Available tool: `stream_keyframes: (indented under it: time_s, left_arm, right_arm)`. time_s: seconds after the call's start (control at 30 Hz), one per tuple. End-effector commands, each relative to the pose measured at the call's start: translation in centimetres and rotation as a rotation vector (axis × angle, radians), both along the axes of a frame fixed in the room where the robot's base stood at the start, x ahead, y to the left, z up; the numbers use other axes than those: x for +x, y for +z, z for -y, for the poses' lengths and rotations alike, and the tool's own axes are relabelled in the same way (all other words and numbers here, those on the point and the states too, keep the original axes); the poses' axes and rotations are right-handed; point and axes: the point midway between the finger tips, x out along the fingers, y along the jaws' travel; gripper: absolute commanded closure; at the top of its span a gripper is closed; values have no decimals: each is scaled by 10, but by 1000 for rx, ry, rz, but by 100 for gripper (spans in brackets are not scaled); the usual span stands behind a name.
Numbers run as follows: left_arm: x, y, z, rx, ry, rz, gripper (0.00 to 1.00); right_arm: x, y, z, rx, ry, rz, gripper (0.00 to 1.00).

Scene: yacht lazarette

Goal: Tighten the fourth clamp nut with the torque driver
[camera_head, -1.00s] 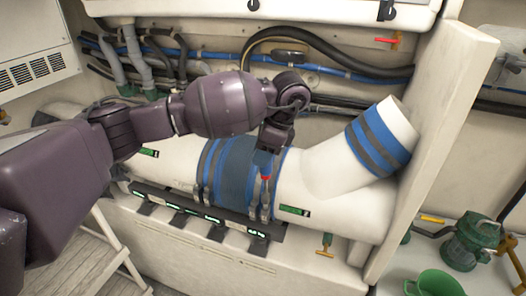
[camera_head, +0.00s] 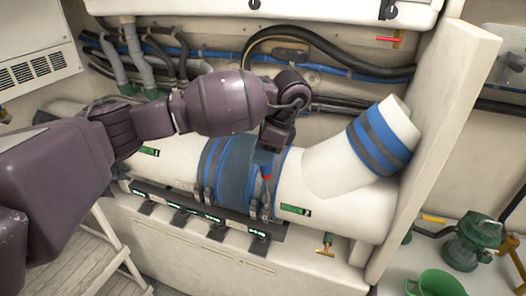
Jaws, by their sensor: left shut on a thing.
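My left gripper (camera_head: 272,146) is shut on the torque driver (camera_head: 266,172), a slim tool with a blue body and a red band, pointing down. The driver's tip is at the clamp on the right end of the blue hose sleeve (camera_head: 236,170); I cannot tell whether it sits on the nut. Metal clamps (camera_head: 254,205) circle the sleeve near both its ends, with their screw housings at the front low side. The sleeve joins sections of a thick white pipe (camera_head: 335,205). My right gripper is not in view.
A black rail (camera_head: 180,203) with several small lit green displays runs below the pipe. A white branch pipe (camera_head: 335,158) with a blue and grey sleeve rises at right, beside a white panel (camera_head: 440,150). A green pump (camera_head: 470,240) and green cup (camera_head: 438,284) stand at lower right.

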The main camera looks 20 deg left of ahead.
Motion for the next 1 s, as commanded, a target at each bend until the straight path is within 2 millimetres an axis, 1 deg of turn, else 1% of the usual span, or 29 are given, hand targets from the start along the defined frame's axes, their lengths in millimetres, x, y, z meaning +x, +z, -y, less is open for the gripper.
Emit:
stream_keyframes:
  time_s: [0.43,0.67,1.0]
  left_arm:
    - [0,-7,0,0,0,0,100]
    - [0,-11,0,0,0,0,100]
    - [0,-17,0,0,0,0,100]
  right_arm:
    - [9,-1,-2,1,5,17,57]
    - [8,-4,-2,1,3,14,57]
    - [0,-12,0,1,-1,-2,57]
